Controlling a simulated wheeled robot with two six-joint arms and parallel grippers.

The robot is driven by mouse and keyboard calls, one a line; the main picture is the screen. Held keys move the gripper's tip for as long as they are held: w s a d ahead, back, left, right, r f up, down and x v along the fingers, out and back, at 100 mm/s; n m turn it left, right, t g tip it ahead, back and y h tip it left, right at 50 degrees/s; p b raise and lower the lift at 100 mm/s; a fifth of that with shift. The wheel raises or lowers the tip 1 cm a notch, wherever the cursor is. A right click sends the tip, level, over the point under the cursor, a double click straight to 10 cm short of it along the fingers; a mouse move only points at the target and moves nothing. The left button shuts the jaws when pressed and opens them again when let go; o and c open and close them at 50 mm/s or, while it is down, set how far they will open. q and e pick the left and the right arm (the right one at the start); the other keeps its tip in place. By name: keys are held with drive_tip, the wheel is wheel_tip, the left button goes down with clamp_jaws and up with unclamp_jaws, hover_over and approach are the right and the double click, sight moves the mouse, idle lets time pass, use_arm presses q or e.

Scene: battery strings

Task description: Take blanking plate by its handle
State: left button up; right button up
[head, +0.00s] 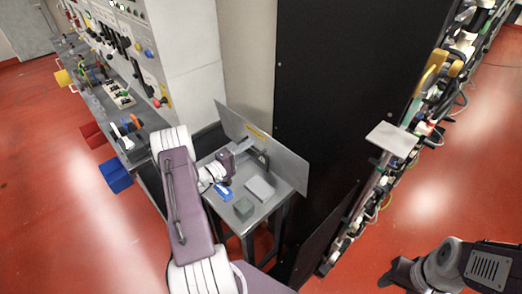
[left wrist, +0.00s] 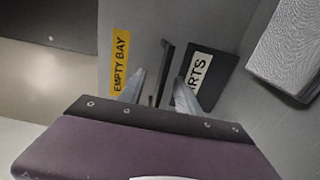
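The blanking plate (head: 288,165) is a thin grey sheet standing upright and leaning at the back of a small metal table. It bears a yellow "EMPTY BAY" label, which also shows in the left wrist view (left wrist: 120,62). Its dark bar handle (left wrist: 163,70) shows in the left wrist view, and also in the head view (head: 263,158). My left gripper (head: 252,148) is at the plate's front. In the left wrist view its two fingertips (left wrist: 158,85) are apart, with the handle seen between them; contact cannot be told. My right gripper (head: 395,272) is at the lower right, away from the plate.
On the table (head: 228,215) are a light grey block (head: 260,188), a green-grey block (head: 243,208) and a blue item (head: 224,193). A tall black panel (head: 335,80) stands behind, right. A control console (head: 130,50) stands left. A cable-filled rack (head: 430,110) is right.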

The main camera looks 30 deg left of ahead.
use_arm(q)
drive_tip(key=shift+w+d+b, duration=0.15)
drive_tip(key=shift+w+b, duration=0.15)
drive_tip(key=shift+w, duration=0.2)
idle(0.3)
clamp_jaws()
idle(1.4)
